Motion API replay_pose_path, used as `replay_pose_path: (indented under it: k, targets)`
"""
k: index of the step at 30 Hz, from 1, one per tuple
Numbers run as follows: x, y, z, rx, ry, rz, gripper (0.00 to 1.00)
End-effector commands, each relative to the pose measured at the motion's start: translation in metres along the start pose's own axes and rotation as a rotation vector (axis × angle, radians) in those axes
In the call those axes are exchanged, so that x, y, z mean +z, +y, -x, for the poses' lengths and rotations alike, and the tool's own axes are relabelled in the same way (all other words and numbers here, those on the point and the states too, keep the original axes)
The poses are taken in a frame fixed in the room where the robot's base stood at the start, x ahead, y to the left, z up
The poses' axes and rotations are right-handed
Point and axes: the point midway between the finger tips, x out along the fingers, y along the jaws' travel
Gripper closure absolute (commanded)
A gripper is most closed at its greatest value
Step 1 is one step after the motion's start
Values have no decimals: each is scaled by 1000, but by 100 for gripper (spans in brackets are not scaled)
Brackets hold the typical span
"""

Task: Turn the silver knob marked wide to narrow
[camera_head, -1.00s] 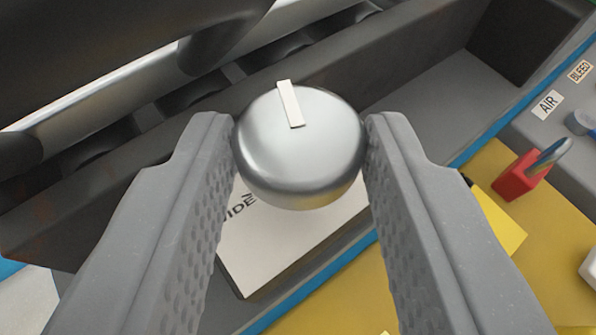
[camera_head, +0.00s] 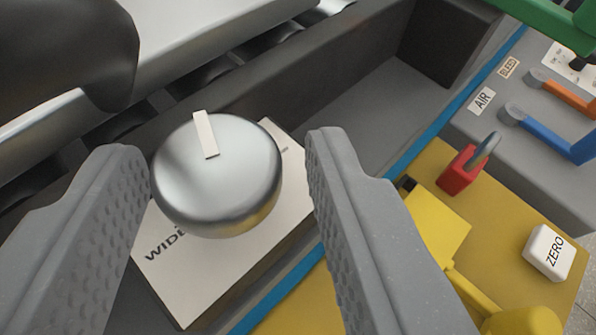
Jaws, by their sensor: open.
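The silver knob (camera_head: 218,185) is a rounded metal knob with a pale pointer strip (camera_head: 206,134) on its top, towards the far side. It sits over a white plate (camera_head: 225,267) on which "WIDE" is partly readable at the lower left. The knob hides the last letter, and the marking at the plate's far right is too small to read. My gripper (camera_head: 228,160) is open, with one finger on each side of the knob. The left finger is close to the knob's left side; a clear gap shows between the knob and the right finger.
A dark trough wall and rollers (camera_head: 190,95) lie behind the knob.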

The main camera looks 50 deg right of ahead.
Motion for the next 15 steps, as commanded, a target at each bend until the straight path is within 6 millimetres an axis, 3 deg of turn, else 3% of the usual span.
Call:
replay_pose_path:
  k: [15]
  targets:
    - [-4, -4, 4, -39, 2, 9, 46]
